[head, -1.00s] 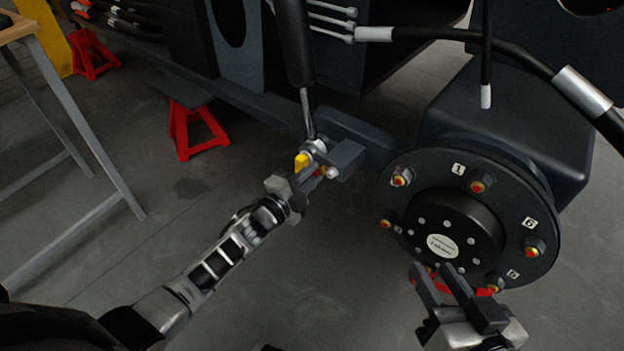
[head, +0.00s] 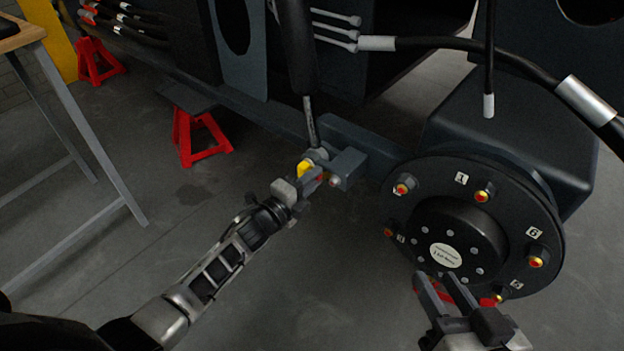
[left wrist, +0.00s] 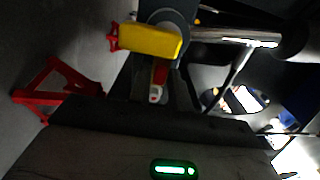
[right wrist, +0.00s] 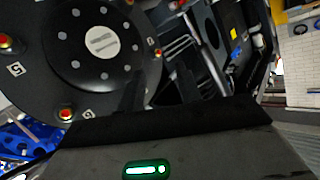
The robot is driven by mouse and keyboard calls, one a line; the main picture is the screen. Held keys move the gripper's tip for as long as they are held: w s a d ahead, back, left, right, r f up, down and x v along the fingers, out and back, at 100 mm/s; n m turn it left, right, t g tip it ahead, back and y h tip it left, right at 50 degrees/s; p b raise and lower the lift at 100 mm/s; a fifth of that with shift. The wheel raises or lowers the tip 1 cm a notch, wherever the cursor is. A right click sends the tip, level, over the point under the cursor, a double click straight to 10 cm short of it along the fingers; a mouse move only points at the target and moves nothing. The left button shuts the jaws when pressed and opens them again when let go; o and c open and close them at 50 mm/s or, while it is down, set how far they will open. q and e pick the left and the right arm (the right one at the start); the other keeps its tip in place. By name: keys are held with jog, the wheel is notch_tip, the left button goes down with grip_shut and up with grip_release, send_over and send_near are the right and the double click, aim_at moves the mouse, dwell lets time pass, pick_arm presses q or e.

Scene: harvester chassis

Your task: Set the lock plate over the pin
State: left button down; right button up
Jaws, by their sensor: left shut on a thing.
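My left gripper (head: 312,181) is shut beside the grey bracket (head: 347,165) at the lower end of the cylinder rod (head: 309,122). A yellow piece (head: 303,168), probably the lock plate, is at its fingertips; a red part (left wrist: 160,73) shows between the fingers in the left wrist view, and the yellow piece (left wrist: 150,41) lies just beyond them. A round silver end (head: 335,181), perhaps the pin, shows at the bracket. The fingers hide how plate and pin meet. My right gripper (head: 449,290) is open and empty in front of the wheel hub's lower edge.
The round black hub (head: 448,214) with red-yellow studs and number tags stands right of the bracket. A thick black hose (head: 470,45) crosses above. Red stands (head: 198,135) are under the chassis, and a workbench (head: 75,110) is at left. Floor between is clear.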

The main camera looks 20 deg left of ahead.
pick_arm(q)
jog(key=shift+a, duration=0.1)
jog(key=c, duration=1.4)
grip_release()
jog(key=shift+c, duration=0.2)
jog(key=shift+s, duration=0.1)
